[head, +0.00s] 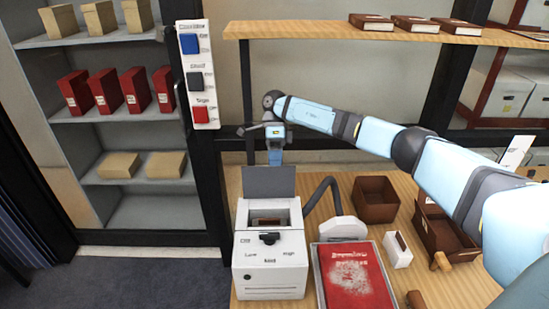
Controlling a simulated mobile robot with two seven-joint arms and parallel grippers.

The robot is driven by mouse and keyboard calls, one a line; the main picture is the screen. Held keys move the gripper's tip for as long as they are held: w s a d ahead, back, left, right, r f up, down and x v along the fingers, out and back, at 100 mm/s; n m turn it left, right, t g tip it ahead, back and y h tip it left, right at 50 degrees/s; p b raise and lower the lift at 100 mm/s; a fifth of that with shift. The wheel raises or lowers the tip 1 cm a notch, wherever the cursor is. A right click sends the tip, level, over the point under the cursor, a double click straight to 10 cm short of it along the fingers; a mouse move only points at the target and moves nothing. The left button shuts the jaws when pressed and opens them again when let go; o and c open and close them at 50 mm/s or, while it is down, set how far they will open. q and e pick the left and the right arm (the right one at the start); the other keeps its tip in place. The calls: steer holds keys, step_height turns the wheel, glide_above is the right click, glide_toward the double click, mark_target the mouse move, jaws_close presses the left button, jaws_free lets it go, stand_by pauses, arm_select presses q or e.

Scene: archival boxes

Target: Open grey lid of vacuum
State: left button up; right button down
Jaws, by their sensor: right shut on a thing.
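The vacuum (268,285) is a white box with a dial and printed labels on its front, standing on the wooden table. Its grey lid (268,182) stands upright at the back of the box, and the opening below shows a brown thing inside. My right gripper (275,158) reaches over from the right and points down at the lid's top edge. It is shut on the lid; the fingertips are small and partly hidden there. My left gripper is not in view.
A dark hose (322,187) runs to a white nozzle (343,228) right of the vacuum. A red book (355,280) lies in a tray in front. Brown boxes (376,199) stand to the right. A switch panel (199,75) hangs behind, left of my right gripper.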

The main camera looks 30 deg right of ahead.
steer(key=shift+x, duration=1.05)
steer(key=c, duration=1.2)
jaws_free()
steer(key=v, duration=1.5)
steer(key=shift+a+r, duration=0.15)
steer(key=shift+r, duration=0.2)
